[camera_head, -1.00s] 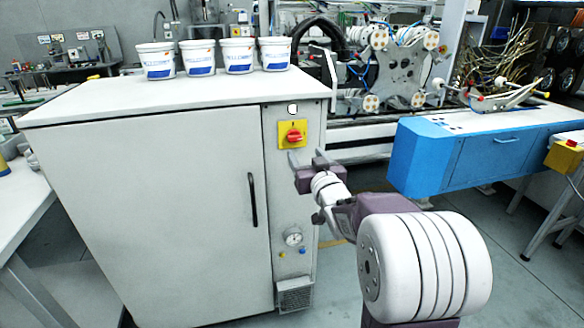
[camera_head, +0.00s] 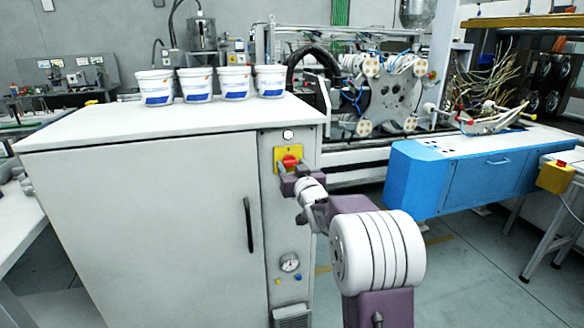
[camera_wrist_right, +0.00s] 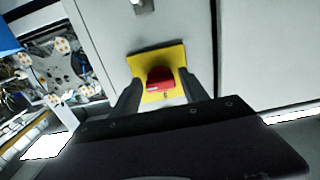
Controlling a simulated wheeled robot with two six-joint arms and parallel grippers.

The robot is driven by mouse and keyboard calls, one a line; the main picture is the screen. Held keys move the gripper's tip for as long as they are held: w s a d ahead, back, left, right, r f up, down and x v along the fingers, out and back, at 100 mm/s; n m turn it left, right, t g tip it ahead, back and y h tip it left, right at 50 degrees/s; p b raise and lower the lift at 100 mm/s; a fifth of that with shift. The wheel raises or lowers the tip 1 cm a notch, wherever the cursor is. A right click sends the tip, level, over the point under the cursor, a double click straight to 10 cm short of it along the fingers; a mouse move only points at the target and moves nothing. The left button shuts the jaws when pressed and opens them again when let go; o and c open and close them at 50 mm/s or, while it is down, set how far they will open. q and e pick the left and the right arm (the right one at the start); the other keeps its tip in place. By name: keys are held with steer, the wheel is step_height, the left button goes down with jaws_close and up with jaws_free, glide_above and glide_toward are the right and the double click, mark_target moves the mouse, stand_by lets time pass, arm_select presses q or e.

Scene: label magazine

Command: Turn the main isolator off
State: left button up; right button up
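The main isolator is a red rotary knob (camera_head: 290,161) on a yellow plate (camera_head: 280,154), high on the narrow front panel of a white cabinet (camera_head: 150,215). My right gripper (camera_head: 288,170) is right at the knob and hides the lower part of the plate in the head view. In the right wrist view the red knob (camera_wrist_right: 160,79) lies between the two dark fingers of my right gripper (camera_wrist_right: 158,85), on the yellow plate (camera_wrist_right: 172,56). The fingers are apart, with gaps visible on both sides of the knob. My left gripper is not in view.
Several white tubs (camera_head: 196,85) stand on the cabinet top. A black door handle (camera_head: 249,224) is left of the panel, and a round gauge (camera_head: 289,262) is below the isolator. A blue machine cabinet (camera_head: 450,175) stands to the right. Floor shows between them.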

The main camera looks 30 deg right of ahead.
jaws_close()
steer(key=n+b, duration=0.3)
steer(key=n, duration=0.1)
steer(key=shift+f, duration=0.2)
steer(key=n+b, duration=0.4)
steer(key=n, duration=0.2)
steer(key=shift+d, duration=0.1)
steer(key=n+b, duration=0.2)
steer(key=n, duration=0.2)
steer(key=shift+r, duration=0.15)
steer(key=shift+r+n+b, duration=0.15)
steer(key=shift+n+b, duration=0.8)
steer(key=shift+n, duration=1.05)
